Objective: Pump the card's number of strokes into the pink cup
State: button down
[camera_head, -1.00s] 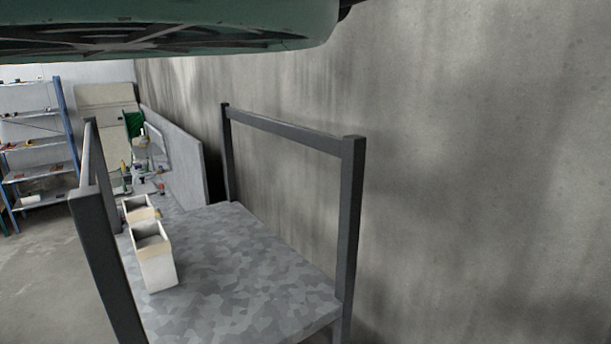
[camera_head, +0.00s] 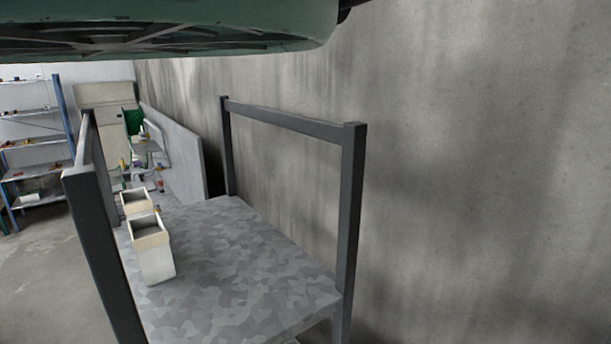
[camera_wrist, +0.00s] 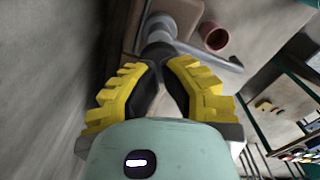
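In the wrist view, my gripper (camera_wrist: 162,64) points at a grey pump head (camera_wrist: 158,46) with a long spout slanting to the right. Its yellow fingers with black pads come together at the tips, with no object seen gripped between them. The fingertips are right at the pump head; whether they touch it I cannot tell. The pink cup (camera_wrist: 214,37), a dull pink in this light, stands beside the spout. A brownish block-like shape (camera_wrist: 184,12) lies behind the pump head. The card is not seen. The head view shows neither pump nor cup.
In the head view, a dark-framed cart (camera_head: 230,280) carries cream open-topped bins (camera_head: 152,262) at its left side. A concrete wall (camera_head: 480,170) fills the right. Shelves (camera_head: 35,172) stand far left. The cart top right of the bins is clear.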

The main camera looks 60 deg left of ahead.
jog(key=shift+a+f+b, duration=0.1)
jog(key=shift+f+b, duration=1.55)
jog(key=shift+f, duration=0.3)
jog(key=shift+r, duration=0.2)
jog(key=shift+r+p, duration=2.5)
jog(key=shift+r, duration=0.45)
jog(key=shift+r, duration=0.1)
notch_tip(320, 180, up, 6)
jog(key=p, duration=0.5)
jog(key=shift+p, duration=0.4)
